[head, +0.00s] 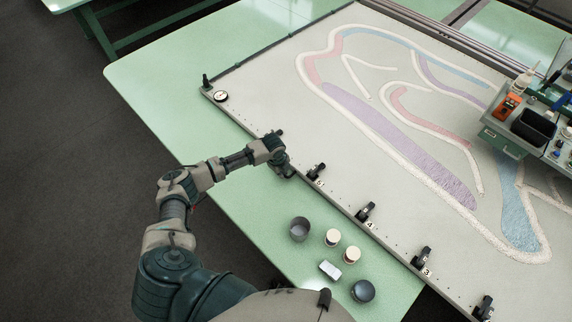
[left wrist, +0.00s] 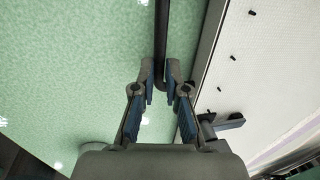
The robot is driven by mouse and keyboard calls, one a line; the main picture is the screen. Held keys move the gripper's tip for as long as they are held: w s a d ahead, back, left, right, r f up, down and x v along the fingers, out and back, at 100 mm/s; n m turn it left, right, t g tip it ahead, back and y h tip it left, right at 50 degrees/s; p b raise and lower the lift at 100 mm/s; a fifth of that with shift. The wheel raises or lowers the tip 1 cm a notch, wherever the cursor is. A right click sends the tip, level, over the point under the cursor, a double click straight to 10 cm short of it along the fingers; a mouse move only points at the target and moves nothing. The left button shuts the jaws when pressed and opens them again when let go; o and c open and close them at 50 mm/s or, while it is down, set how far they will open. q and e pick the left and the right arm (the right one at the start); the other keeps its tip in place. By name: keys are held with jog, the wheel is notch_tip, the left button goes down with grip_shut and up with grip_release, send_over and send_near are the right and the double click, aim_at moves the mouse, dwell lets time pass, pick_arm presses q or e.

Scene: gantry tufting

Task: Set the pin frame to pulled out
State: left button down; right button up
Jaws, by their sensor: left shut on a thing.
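The pin frame (head: 245,125) is a large pale board with a grey rail along its near left edge, lying on the green table. Its rail and small dark pins also show at the right of the left wrist view (left wrist: 206,55). My left gripper (head: 286,171) is at this near edge, beside the clamp marked 5. In the left wrist view its fingers (left wrist: 166,88) are closed around a dark bar (left wrist: 161,40) that runs alongside the rail over the green top. How the bar joins the frame is hidden. My right gripper is not in view.
Black clamps (head: 365,212) with number tags line the near edge. A grey cup (head: 299,229), two pale spools (head: 333,237), a small light block (head: 330,270) and a dark round pot (head: 363,291) stand on the table (head: 160,95). A tool-laden carriage (head: 500,140) is at right.

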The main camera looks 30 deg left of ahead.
pick_arm(q)
jog(key=shift+s+f, duration=0.2)
jog(key=shift+s, duration=0.05)
jog(key=c, duration=1.2)
grip_release()
jog(key=shift+s+r, duration=0.1)
jog(key=shift+r, duration=0.1)
jog(key=shift+a, duration=0.1)
jog(key=shift+r, duration=0.35)
notch_tip(320, 180, up, 11)
jog(key=s, duration=0.2)
jog(key=shift+a, duration=0.35)
